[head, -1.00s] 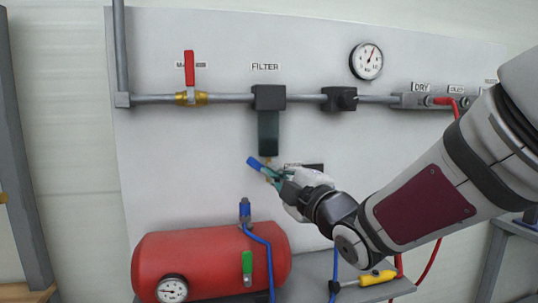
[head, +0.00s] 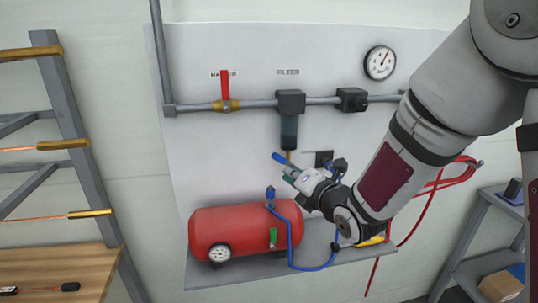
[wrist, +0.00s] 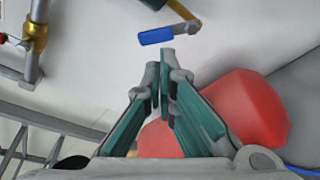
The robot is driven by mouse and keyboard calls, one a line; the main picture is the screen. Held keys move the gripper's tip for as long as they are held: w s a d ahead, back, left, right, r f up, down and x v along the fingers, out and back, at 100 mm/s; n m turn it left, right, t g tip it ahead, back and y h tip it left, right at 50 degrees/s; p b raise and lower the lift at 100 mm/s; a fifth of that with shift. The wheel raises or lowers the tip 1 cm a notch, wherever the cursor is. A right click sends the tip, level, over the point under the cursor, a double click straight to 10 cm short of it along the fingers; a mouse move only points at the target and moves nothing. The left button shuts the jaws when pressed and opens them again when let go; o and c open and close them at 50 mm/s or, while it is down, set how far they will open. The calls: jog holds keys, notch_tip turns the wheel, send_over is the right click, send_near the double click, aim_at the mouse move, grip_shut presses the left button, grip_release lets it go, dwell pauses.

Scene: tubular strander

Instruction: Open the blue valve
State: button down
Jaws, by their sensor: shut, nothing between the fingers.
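The blue valve handle (head: 279,158) sits under the dark filter (head: 289,128) on the wall panel, slanting down to the right. In the wrist view the handle (wrist: 156,36) lies nearly level, joined at its right end to a metal fitting (wrist: 190,27). My gripper (head: 289,174) is just below and right of the handle in the head view. In the wrist view its green-sided fingers (wrist: 163,62) are close together and empty, with their tips just below the handle. A small gap shows there; contact cannot be judged.
A red tank (head: 240,229) with a gauge, a blue fitting (head: 270,192) and a green handle (head: 273,237) stands below on a grey shelf. A red-handled valve (head: 225,88) is on the pipe to the left. A blue hose loops beneath my gripper.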

aim_at(278, 155)
jog(key=w+a+f+n+p, duration=0.2)
jog(key=w+a+p, duration=0.1)
jog(key=w+a, duration=0.1)
jog(key=shift+w+a+f+g+h+p, duration=0.2)
jog(key=shift+w+a+g+h+p, duration=0.15)
jog(key=shift+w, duration=0.2)
dwell(0.4)
jog(key=shift+d+r+m+y+b, duration=0.15)
jog(key=shift+r+m+y+b, duration=0.2)
jog(key=shift+r+m+y, duration=0.2)
dwell(0.6)
jog(key=r+m+b, duration=0.1)
jog(key=m, duration=0.1)
jog(key=d+m+t+y+b, duration=0.1)
jog(key=m, duration=0.1)
jog(key=d+r+m+y+b, duration=0.1)
jog(key=m, duration=0.1)
jog(key=shift+w+r, duration=0.3)
jog(key=shift+w, duration=0.05)
jog(key=shift+d+r+b, duration=0.25)
jog(key=shift+b, duration=0.35)
